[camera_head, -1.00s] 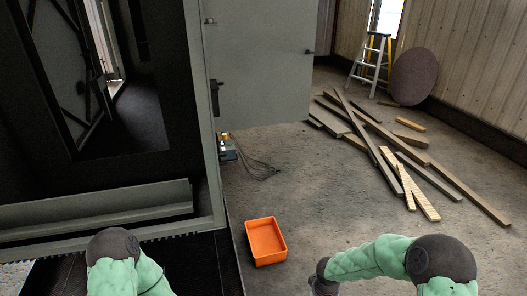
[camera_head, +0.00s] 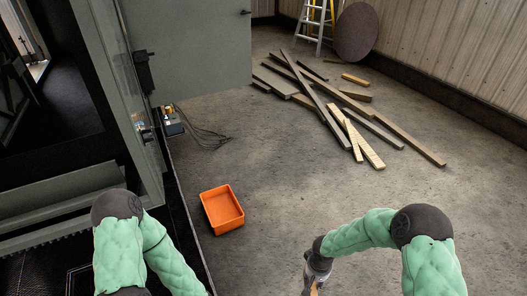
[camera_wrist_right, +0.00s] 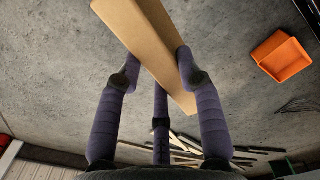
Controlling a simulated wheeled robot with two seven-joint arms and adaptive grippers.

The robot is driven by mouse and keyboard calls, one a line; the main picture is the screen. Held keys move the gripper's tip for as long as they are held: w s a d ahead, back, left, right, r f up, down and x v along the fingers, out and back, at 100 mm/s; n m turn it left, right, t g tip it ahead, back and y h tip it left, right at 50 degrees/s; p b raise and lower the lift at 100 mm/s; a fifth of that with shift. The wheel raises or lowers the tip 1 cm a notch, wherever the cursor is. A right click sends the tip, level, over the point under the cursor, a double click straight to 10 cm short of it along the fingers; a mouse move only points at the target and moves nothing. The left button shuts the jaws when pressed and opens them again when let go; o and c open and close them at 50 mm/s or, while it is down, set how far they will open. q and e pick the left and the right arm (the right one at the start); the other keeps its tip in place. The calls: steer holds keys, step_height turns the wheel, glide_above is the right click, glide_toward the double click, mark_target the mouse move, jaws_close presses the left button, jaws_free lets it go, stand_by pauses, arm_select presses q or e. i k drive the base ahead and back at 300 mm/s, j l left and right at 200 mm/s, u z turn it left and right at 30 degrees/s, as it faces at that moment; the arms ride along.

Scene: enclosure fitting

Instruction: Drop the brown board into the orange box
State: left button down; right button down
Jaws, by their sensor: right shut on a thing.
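The orange box (camera_head: 222,209) is an open, empty tray on the concrete floor, near the middle of the head view. It also shows at the upper right of the right wrist view (camera_wrist_right: 281,55). My right gripper (camera_wrist_right: 160,68) is shut on the brown board (camera_wrist_right: 150,40), a plain tan piece held between its fingers. In the head view my right gripper (camera_head: 316,274) is at the bottom, to the right of and nearer than the box, with only a bit of the board showing. My left arm comes in at the lower left, but its gripper is out of sight.
A pile of wooden planks (camera_head: 340,110) lies on the floor at the back right, with a round brown disc (camera_head: 357,32) and a stepladder (camera_head: 316,22) behind. A grey cabinet with an open door (camera_head: 190,45) stands at the left. The floor between box and planks is clear.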

mark_target(226, 220)
steer(key=i+l+z, duration=0.5)
steer(key=i+l, duration=0.5)
steer(key=l, duration=0.15)
steer(key=i+u, duration=0.4)
steer(key=i+l+u, duration=0.1)
steer(key=i+u, duration=0.15)
steer(key=u, duration=0.15)
steer(key=i+l+u, duration=0.2)
steer(key=u, duration=0.2)
steer(key=i+u, duration=0.25)
steer(key=u, duration=0.2)
steer(key=i+l+u, duration=0.2)
steer(key=u, duration=0.25)
steer(key=i+l+u, duration=0.3)
steer(key=u, duration=0.15)
steer(key=i+l+u, duration=0.15)
steer(key=l+u, duration=0.15)
steer(key=u, duration=0.15)
steer(key=i+l+u, duration=0.2)
steer(key=l+u, duration=0.2)
steer(key=i+l+u, duration=0.25)
steer(key=l, duration=0.15)
steer(key=k, duration=0.1)
